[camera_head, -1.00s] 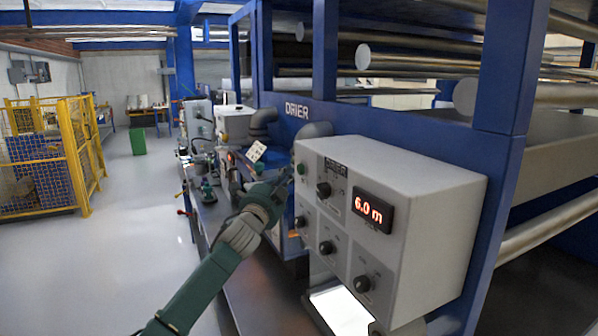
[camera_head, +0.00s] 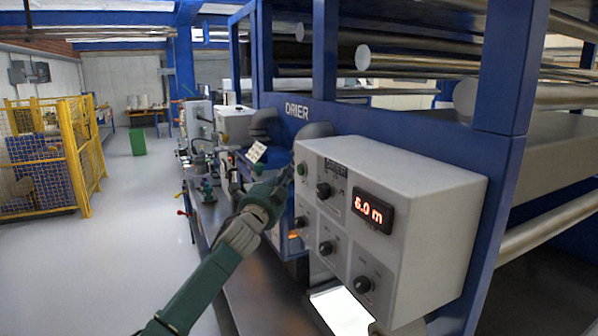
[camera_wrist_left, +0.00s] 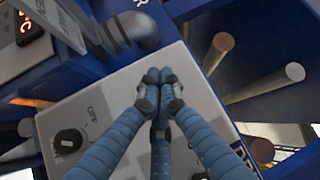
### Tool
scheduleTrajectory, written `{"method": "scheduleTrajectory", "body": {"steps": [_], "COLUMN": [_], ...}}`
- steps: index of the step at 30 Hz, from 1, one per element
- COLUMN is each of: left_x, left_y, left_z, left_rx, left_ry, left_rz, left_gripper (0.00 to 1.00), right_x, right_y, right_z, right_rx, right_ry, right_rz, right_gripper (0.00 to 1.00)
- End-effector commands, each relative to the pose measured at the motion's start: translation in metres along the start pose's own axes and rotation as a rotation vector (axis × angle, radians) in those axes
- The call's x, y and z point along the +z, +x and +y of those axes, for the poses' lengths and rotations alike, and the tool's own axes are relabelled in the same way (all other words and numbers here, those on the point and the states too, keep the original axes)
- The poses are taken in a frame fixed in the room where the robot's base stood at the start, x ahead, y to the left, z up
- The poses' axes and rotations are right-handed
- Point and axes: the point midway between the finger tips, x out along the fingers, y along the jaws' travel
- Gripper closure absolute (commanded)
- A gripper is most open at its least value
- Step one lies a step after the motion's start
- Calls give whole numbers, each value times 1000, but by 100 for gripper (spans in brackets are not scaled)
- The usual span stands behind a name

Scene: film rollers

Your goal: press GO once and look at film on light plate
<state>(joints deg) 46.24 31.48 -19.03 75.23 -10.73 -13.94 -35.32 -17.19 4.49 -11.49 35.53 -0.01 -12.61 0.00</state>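The grey DRIER control box (camera_head: 430,185) has a green button (camera_head: 302,169) at its upper left, dark knobs and a red display (camera_head: 373,212). The display's first digit is hard to read; the rest reads ".0 m". My left gripper (camera_head: 287,176) is at the box's left edge, just beside the green button. In the left wrist view its fingers (camera_wrist_left: 155,78) are together at the tips with nothing seen between them. They hide the button there, so I cannot tell whether they touch it. The light plate (camera_head: 342,310) glows white below the box. My right gripper is not in view.
Blue frame posts (camera_head: 500,130) and metal rollers (camera_head: 420,64) stand behind and right of the box. A bench with machines (camera_head: 235,122) runs back on the left. A yellow cage (camera_head: 75,155) stands far left, with clear floor (camera_head: 135,225) between.

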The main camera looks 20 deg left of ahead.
Motion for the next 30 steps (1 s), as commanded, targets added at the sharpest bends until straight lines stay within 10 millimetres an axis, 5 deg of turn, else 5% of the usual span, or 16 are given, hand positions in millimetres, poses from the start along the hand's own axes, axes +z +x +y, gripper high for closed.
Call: {"method": "scheduleTrajectory", "body": {"steps": [30], "left_x": [-7], "left_y": [7], "left_z": [2], "left_rx": [0], "left_ry": [0], "left_rz": [0], "left_gripper": [100], "right_x": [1], "right_y": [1], "right_z": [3], "right_rx": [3], "right_ry": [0], "right_rz": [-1], "right_gripper": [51]}}
